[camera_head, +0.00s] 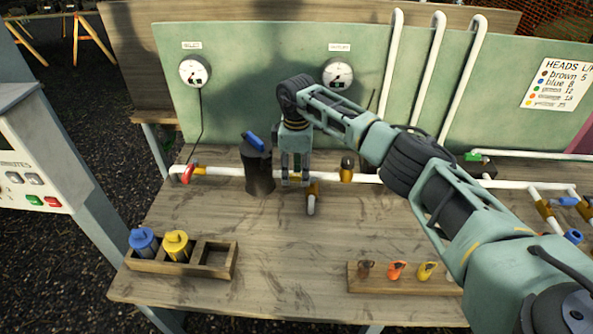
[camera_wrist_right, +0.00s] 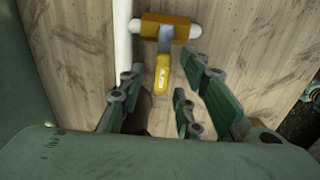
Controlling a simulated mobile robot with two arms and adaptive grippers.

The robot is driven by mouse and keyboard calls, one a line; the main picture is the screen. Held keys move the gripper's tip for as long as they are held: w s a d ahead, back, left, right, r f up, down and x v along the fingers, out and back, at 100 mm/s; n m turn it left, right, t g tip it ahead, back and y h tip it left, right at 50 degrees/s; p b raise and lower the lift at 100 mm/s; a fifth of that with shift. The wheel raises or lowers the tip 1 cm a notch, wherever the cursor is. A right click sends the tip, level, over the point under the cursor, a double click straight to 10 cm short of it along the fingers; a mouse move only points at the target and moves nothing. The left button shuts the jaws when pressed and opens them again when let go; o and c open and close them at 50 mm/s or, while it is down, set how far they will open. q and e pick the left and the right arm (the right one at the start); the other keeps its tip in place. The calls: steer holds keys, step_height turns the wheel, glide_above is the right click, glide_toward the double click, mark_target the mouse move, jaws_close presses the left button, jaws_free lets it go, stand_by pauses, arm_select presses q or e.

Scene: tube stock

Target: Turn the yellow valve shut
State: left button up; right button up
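The yellow valve's lever (camera_wrist_right: 162,74) shows in the right wrist view, hanging from a brass-coloured valve body (camera_wrist_right: 168,28) beside the white pipe (camera_wrist_right: 122,40). In the head view the brass body (camera_head: 313,188) sits on a short branch just below the main white pipe (camera_head: 228,171); I cannot make out its lever there. My right gripper (camera_head: 295,182) points down over the pipe, just left of the valve. In the right wrist view its fingers (camera_wrist_right: 158,90) are spread, with the lever in the gap ahead of them; no contact shows. My left gripper is not in view.
A dark cylinder (camera_head: 258,172) with a blue top stands just left of the gripper. A red valve (camera_head: 187,174) is at the pipe's left end. A wooden tray (camera_head: 218,275) and a block of coloured pieces (camera_head: 396,284) lie in front. The bench middle is clear.

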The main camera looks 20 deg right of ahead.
mark_target(297, 174)
steer(key=shift+r, duration=0.2)
step_height(297, 174, up, 12)
steer(key=shift+f, duration=0.25)
steer(key=shift+f, duration=0.1)
stand_by(0.6)
